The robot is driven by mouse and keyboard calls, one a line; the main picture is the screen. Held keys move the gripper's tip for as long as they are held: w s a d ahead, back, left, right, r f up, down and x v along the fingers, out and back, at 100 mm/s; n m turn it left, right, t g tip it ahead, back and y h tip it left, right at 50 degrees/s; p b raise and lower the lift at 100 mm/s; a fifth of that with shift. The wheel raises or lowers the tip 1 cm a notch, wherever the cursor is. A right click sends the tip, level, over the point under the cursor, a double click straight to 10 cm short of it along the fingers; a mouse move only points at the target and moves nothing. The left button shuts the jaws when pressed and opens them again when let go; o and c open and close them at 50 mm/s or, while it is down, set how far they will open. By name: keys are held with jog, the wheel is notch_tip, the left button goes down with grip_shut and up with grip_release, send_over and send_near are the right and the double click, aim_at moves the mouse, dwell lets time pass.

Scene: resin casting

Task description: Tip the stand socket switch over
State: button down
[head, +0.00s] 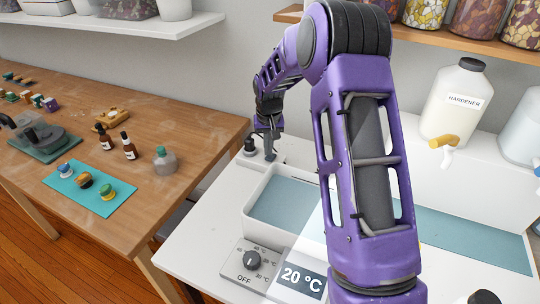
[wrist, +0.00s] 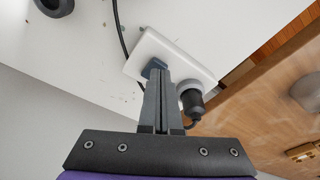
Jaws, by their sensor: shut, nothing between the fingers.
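The stand socket is a white block (wrist: 190,62) at the edge of the white table in the wrist view. It also shows in the head view (head: 259,160). A dark blue-grey switch (wrist: 151,67) sits on its left half. A round black plug (wrist: 191,99) with a cable is in its other half; the plug also shows in the head view (head: 249,145). My gripper (wrist: 161,76) is shut and empty, its fingertips right by the switch and partly hiding it. I cannot tell whether they touch. In the head view my gripper (head: 270,154) points down at the socket.
A blue-bottomed basin (head: 285,200) stands right of the socket, with a dial box (head: 251,262) and a 20 °C display (head: 301,280) in front. A hardener jug (head: 455,105) stands behind. The wooden table (head: 120,85) at left holds bottles and a teal mat (head: 110,204).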

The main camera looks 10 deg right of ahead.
aim_at(268, 159)
jog(key=shift+f+b, duration=0.7)
jog(key=shift+f, duration=0.3)
dwell(0.8)
jog(key=shift+r, duration=0.15)
jog(key=shift+r+p, duration=2.3)
jog(key=shift+r, duration=1.15)
